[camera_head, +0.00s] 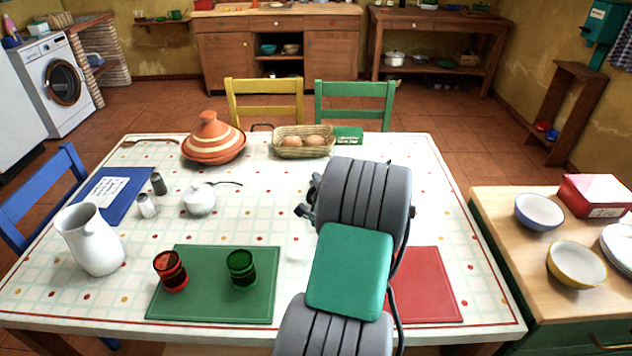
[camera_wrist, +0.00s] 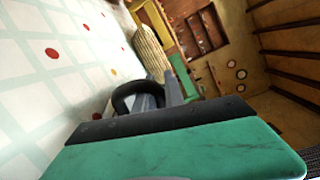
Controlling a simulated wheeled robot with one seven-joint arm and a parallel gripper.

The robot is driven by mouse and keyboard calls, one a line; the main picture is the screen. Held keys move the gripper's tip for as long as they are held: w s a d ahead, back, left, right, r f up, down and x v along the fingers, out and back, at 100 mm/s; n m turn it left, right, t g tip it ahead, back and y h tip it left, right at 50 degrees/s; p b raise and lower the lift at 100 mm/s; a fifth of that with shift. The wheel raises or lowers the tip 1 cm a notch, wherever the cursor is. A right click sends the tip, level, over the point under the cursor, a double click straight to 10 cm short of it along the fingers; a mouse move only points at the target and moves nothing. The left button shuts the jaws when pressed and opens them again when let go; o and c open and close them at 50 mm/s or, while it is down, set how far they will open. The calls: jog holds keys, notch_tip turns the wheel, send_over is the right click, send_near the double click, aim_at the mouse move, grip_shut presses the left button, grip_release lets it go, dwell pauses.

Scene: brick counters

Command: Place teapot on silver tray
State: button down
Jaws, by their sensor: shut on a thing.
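My gripper (camera_wrist: 160,95) shows in the wrist view, shut on a dark, curved, ring-like handle (camera_wrist: 125,92). The rest of the held thing is hidden behind my green and black wrist, so I cannot tell for certain that it is the teapot. In the head view my arm covers the middle right of the table, and the fingertips and held thing cannot be made out. No silver tray can be made out in either view; part of the tabletop lies hidden behind my arm.
A red mat (camera_head: 430,285) lies right of my arm. A side counter (camera_head: 510,255) holds bowls.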

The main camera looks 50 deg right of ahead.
jog(key=c, duration=1.4)
grip_release()
jog(key=shift+c, duration=0.2)
jog(key=shift+s, duration=0.1)
jog(key=b+v, duration=0.1)
jog(key=v, duration=1.1)
jog(key=shift+b, duration=0.4)
jog(key=shift+r, duration=0.1)
